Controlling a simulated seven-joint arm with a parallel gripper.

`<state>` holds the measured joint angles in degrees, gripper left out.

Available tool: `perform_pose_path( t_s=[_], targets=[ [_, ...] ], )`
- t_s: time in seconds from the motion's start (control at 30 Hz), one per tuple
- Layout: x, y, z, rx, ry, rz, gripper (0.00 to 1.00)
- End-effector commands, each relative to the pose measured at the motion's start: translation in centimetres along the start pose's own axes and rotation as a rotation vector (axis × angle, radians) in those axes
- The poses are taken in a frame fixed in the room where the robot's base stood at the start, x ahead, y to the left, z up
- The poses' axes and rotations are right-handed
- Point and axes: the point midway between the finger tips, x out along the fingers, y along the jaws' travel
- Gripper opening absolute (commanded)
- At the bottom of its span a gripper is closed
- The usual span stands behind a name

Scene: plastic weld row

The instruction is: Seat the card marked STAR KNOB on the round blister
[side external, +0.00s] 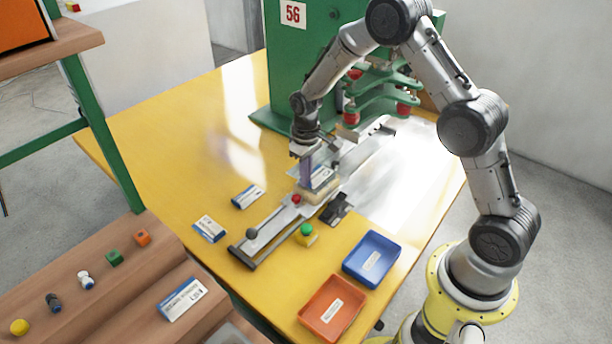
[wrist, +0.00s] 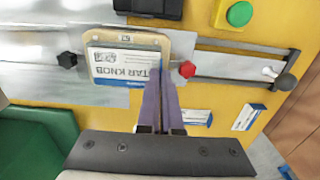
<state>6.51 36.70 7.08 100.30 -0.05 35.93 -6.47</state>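The card marked STAR KNOB (wrist: 118,68), white with a blue edge, is over the cream nest (wrist: 165,42) on the metal slide; it also shows in the side view (side external: 321,177). Its lettering is upside down in the wrist view. My gripper (wrist: 160,84) has its purple fingers close together at the card's right end, covering part of its lettering, and appears shut on it. In the side view my gripper (side external: 306,180) points down at the nest. The round blister is hidden under the card, and I cannot tell whether the card lies flat on it.
A red knob (side external: 296,198) and a green button on a yellow box (side external: 306,238) are near the slide. Loose cards lie left (side external: 248,196) (side external: 210,228). Blue (side external: 371,258) and orange (side external: 332,305) trays stand in front. The green press (side external: 300,75) rises behind.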

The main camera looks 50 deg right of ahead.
Motion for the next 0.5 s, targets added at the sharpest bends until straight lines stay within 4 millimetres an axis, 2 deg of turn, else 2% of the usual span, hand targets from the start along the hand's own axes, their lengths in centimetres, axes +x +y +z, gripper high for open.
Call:
perform_pose_path(
  t_s=[0.5],
  targets=[
    [0.66,0.00,-0.04,0.000,0.000,0.000,0.00]
  ],
)
